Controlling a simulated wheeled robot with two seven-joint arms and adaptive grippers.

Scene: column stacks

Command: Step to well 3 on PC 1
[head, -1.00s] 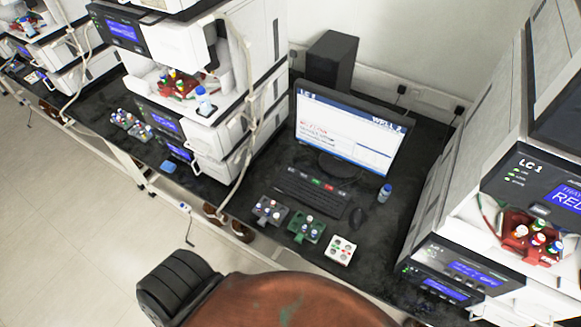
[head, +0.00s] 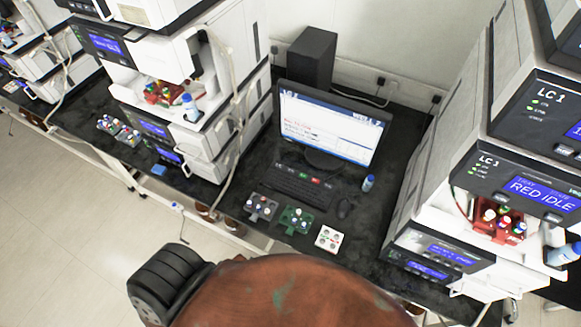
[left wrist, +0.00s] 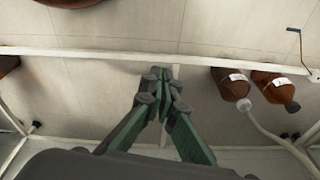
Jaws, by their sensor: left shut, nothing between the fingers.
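The PC monitor (head: 331,124) stands on the black bench in the head view, its screen lit, with small text too blurred to read and a heading partly legible. The keyboard (head: 303,187) lies in front of it, with a row of small coloured keys along its back edge. The mouse (head: 344,208) is to its right. My left gripper (left wrist: 161,76) shows in the left wrist view, shut and empty, pointing over the pale floor, touching nothing. Neither gripper shows in the head view.
Grey (head: 260,208), green (head: 295,219) and white (head: 327,238) vial racks line the bench front. Instrument stacks rise at left (head: 205,120) and right, the right one labelled LC 1 (head: 540,120). Brown bottles (left wrist: 230,86) are below.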

